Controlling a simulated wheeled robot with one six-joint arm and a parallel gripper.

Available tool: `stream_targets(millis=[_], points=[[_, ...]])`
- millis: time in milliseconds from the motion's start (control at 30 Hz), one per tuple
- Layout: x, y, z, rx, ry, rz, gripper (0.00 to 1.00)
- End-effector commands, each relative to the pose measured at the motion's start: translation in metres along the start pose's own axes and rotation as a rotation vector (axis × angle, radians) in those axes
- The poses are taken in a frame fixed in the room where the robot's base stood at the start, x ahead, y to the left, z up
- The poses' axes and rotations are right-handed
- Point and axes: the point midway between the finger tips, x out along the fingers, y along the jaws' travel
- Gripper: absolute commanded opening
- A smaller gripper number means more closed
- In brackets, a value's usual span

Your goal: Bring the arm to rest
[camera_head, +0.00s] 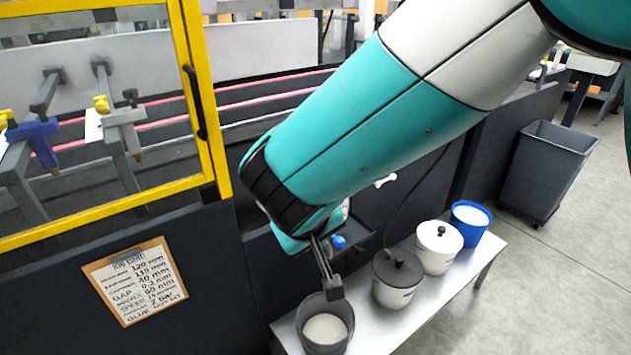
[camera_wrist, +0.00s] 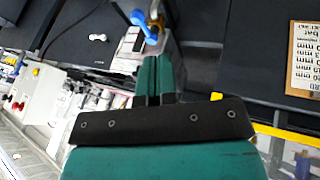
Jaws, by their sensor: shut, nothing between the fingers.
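My arm reaches from the top right down to the middle in the head view. My gripper (camera_head: 334,290) points downward over the bench, just above and behind the rim of an open grey pot (camera_head: 325,328) with pale contents. The fingers are shut together with nothing between them. In the wrist view my gripper (camera_wrist: 155,80) shows its two teal fingers side by side, and beyond them are a blue-handled part (camera_wrist: 145,22) and a dark machine panel. Whether the fingertips touch the pot cannot be told.
A metal bench (camera_head: 392,332) also holds a dark-lidded pot (camera_head: 397,280), a white lidded pot (camera_head: 438,247) and a blue tub (camera_head: 469,224). A yellow-framed guard (camera_head: 208,110) and clipboard (camera_head: 135,283) are left. A grey bin (camera_head: 547,172) stands right, near clear floor.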

Motion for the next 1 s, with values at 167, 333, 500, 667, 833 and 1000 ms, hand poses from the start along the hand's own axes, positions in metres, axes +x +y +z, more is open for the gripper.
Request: stream_targets(millis=[167, 333, 500, 667, 833, 1000], points=[[-0.019, 0.028, 0.008, 0.028, -0.049, -0.07, 0.0], [-0.077, 0.083, 0.048, 0.066, -0.149, -0.28, 0.0], [-0.146, 0.113, 0.107, 0.058, -0.188, -0.502, 0.0], [-0.191, 0.115, 0.148, 0.023, -0.176, -0.636, 0.0], [-0.209, 0.11, 0.166, -0.003, -0.164, -0.693, 0.0], [-0.21, 0.109, 0.168, -0.007, -0.165, -0.698, 0.0]])
